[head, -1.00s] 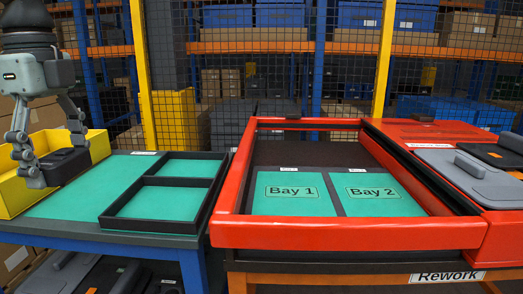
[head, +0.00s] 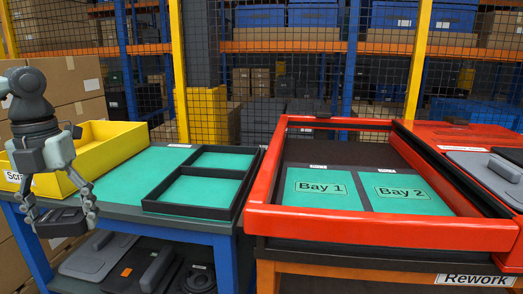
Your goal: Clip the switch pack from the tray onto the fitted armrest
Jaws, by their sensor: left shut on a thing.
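My left gripper (head: 60,212) is shut on a dark, blocky piece that looks like the switch pack (head: 62,223). It holds the pack low at the left, in front of the blue table's front edge, with a finger on each side. The black tray (head: 188,210) on the table has two green-floored compartments, both empty. I cannot pick out a fitted armrest for certain; dark and grey door parts (head: 482,170) lie at the far right, cut off by the frame. My right gripper is not in view.
A yellow scrap bin (head: 105,158) stands at the table's left. A red-rimmed box (head: 380,228) with empty Bay 1 and Bay 2 stands to the right on the rework bench. Grey and black panels (head: 105,255) lie on the shelf below. The green mat left of the tray is clear.

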